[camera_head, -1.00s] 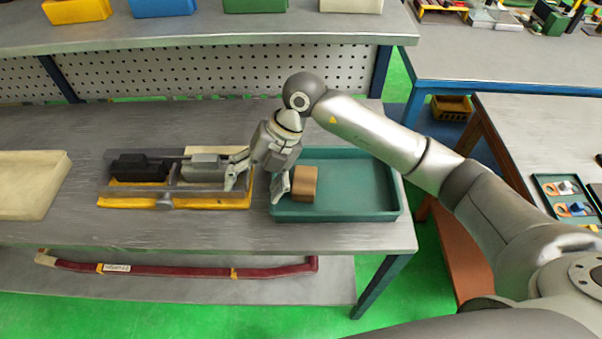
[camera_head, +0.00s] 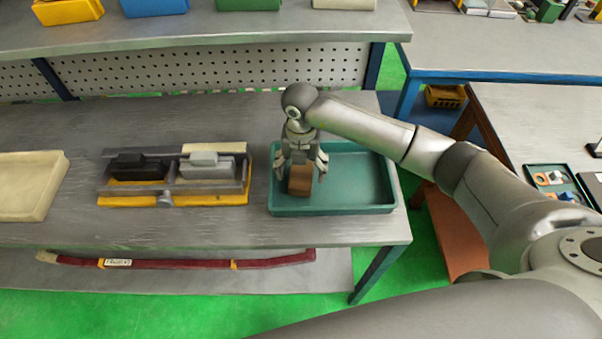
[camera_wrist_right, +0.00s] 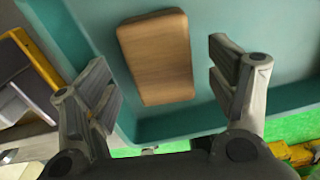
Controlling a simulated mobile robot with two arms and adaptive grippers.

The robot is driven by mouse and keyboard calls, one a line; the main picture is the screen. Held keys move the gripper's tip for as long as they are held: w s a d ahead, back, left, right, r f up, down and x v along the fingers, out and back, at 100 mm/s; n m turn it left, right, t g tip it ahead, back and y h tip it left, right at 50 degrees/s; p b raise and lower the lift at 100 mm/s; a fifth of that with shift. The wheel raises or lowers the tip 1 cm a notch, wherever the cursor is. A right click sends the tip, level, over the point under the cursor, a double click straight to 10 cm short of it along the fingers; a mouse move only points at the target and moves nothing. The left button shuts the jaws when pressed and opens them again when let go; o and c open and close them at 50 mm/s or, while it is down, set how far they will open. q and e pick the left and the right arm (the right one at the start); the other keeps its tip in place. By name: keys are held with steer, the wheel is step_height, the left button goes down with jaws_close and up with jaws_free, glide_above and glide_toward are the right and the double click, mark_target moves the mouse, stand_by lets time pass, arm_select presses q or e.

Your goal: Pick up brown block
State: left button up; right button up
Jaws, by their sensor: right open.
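The brown block (camera_head: 299,181) lies in the left part of the green tray (camera_head: 345,209) in the head view. My right gripper (camera_head: 301,172) is open over the tray, with one finger on each side of the block in the picture. In the right wrist view the block (camera_wrist_right: 157,57) shows whole, slightly tilted, between and beyond the open fingers of my right gripper (camera_wrist_right: 165,85). There is space on both sides, and no finger touches it there. My left gripper is not in view.
Left of the tray stands a fixture with a yellow base (camera_head: 130,198) and black and grey blocks. A cream tray (camera_head: 50,185) is at the far left. The tray's right part is empty. A shelf (camera_head: 200,36) with coloured bins runs behind.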

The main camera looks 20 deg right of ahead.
steer(key=shift+f, duration=1.3)
steer(key=c, duration=1.1)
steer(key=shift+c, duration=0.6)
steer(key=shift+r, duration=0.15)
